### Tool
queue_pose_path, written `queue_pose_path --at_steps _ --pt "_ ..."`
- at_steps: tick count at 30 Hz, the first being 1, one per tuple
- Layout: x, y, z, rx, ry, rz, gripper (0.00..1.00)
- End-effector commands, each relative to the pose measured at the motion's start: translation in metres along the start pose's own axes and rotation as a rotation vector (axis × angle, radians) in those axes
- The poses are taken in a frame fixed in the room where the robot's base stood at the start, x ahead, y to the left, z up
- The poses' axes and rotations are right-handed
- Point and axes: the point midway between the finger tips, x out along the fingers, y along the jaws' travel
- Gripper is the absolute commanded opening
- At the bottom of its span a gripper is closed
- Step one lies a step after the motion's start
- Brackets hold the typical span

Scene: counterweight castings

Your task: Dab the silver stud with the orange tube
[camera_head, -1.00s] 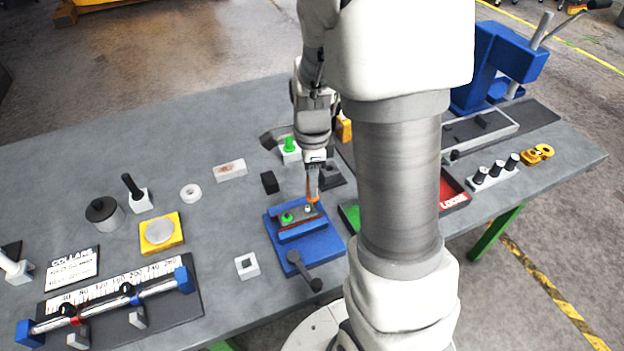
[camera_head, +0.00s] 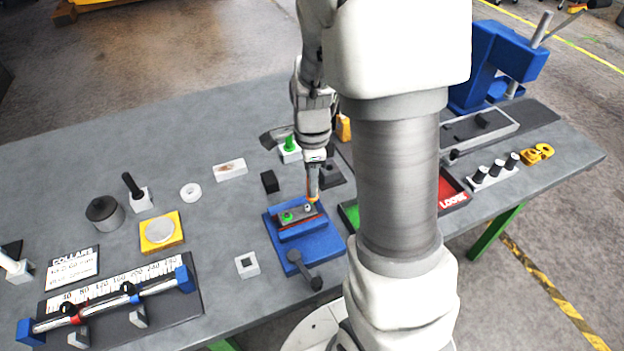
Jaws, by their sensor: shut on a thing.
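The silver stud (camera_head: 308,208) is a small bright peg at the right end of the dark bar held in the blue vise fixture (camera_head: 313,243). A green-topped stud (camera_head: 287,216) stands at the bar's left end. My gripper (camera_head: 313,181) points down just above the right part of the fixture, shut on the orange tube (camera_head: 313,198). Only a small orange part of the tube shows below the fingers. Its tip is right by the silver stud; I cannot tell whether they touch.
A grey lever (camera_head: 305,270) sticks out at the fixture's front. A white square block (camera_head: 247,265), a black block (camera_head: 269,182) and a green-topped holder (camera_head: 290,149) stand around it. My arm hides part of the red and green trays at right.

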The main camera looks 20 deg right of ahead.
Motion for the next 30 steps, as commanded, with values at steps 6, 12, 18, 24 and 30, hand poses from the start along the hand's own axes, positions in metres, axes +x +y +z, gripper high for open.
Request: queue_pose_path --at_steps 6,12,18,24,30 --pt "0.003 0.000 0.000 0.000 0.000 0.000 0.00" --pt "0.005 0.000 0.000 0.000 0.000 0.000 0.00" --pt "0.008 0.000 0.000 0.000 0.000 0.000 0.00" --pt "0.010 0.000 0.000 0.000 0.000 0.001 0.00" --pt "0.013 0.000 0.000 0.000 0.000 0.001 0.00"
